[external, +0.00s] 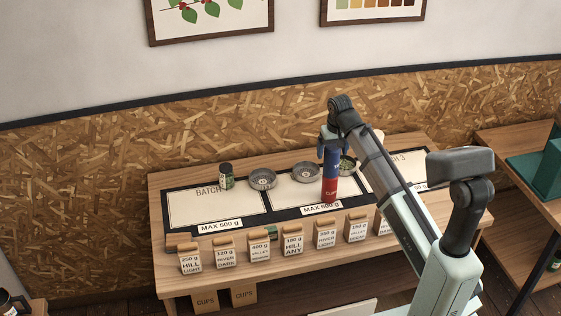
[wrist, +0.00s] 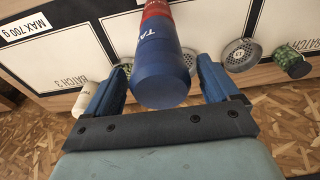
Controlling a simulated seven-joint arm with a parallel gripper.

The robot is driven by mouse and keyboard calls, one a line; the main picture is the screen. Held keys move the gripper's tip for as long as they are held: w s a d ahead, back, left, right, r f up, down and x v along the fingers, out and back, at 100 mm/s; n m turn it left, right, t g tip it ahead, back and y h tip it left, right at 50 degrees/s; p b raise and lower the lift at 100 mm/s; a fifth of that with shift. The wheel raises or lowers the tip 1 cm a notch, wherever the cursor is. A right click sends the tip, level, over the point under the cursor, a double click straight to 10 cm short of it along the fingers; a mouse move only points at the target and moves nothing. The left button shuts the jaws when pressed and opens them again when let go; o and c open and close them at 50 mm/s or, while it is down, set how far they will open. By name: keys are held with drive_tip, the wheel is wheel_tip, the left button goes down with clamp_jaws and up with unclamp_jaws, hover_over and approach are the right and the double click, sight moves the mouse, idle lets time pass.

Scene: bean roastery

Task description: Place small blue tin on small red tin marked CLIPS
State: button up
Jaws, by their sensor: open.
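The small blue tin (external: 331,164) stands upright on top of the small red tin (external: 329,190), roughly in line with it, on the middle panel's right part. In the wrist view the blue tin (wrist: 162,68) fills the centre, and part of the red tin (wrist: 157,10) shows beyond it. Part of the red tin's lettering shows but is too small to read. My gripper (wrist: 161,72) is open, with one blue finger on each side of the blue tin's near end. A gap shows between the tin and the fingers. In the external view my gripper (external: 332,146) is at the top of the stack.
Round grey dishes (external: 262,179) and a dark green tin (external: 226,176) stand along the table's back. A pale cylinder (wrist: 88,94) is near my left finger. Several labelled bags (external: 293,240) line the front edge. The left panel (external: 205,206) is mostly clear.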

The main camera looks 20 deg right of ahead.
drive_tip(key=r, duration=0.3)
drive_tip(key=s+r, duration=0.1)
drive_tip(key=r, duration=0.6)
drive_tip(key=shift+s, duration=0.25)
